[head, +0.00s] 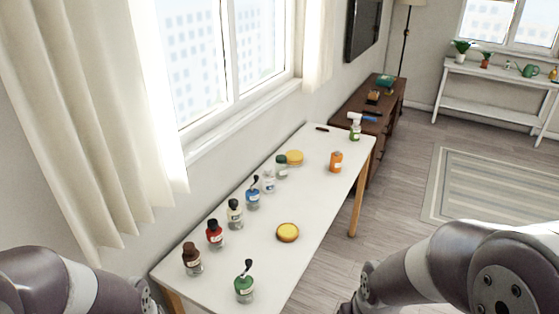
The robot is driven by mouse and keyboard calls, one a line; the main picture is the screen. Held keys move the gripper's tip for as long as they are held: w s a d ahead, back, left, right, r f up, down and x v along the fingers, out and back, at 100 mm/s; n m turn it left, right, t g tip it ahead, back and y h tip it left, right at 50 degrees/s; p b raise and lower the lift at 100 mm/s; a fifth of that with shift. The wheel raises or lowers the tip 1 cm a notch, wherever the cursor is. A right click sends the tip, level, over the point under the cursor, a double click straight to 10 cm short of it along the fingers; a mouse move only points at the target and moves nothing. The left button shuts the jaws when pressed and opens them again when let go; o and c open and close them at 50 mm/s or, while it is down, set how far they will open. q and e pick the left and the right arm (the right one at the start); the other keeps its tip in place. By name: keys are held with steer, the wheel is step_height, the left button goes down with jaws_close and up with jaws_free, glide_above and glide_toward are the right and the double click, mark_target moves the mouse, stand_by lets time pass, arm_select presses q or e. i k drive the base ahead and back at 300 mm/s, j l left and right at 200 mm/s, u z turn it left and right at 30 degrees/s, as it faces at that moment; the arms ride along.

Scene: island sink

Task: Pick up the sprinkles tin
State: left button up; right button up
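I cannot tell which item is the sprinkles tin, as no label is readable. A low round tin with a yellow top (288,232) sits on the white table (320,205) near its right edge. A similar round yellow item (294,157) lies farther back. An orange container (336,161) stands near the far right side. My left arm shows at the lower left and my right arm at the lower right. Neither gripper is in view, and nothing held can be seen.
Several small bottles line the table's window side, including a brown one (192,258), a red one (214,234) and a blue one (252,197). A green jar (244,287) stands at the near end. A spray bottle (355,128) stands at the far end. Clear tabletop surrounds the near yellow tin.

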mark_target(337, 161)
steer(key=i+l+u, duration=0.15)
steer(key=u, duration=0.25)
steer(key=l+u, duration=0.45)
steer(key=i+l+u, duration=0.1)
steer(key=l+u, duration=0.55)
steer(key=u, duration=0.2)
steer(key=l+u, duration=0.1)
steer(key=l, duration=0.4)
steer(key=k+l, duration=0.15)
steer(key=l, duration=0.35)
steer(key=k+l+u, duration=0.15)
steer(key=l, duration=0.8)
steer(key=k+l+u, duration=0.15)
steer(key=l, duration=0.3)
steer(key=k+l+u, duration=0.1)
steer(key=l, duration=0.4)
steer(key=k+l, duration=0.2)
steer(key=l, duration=0.25)
steer(key=k+l+u, duration=0.15)
steer(key=l, duration=0.3)
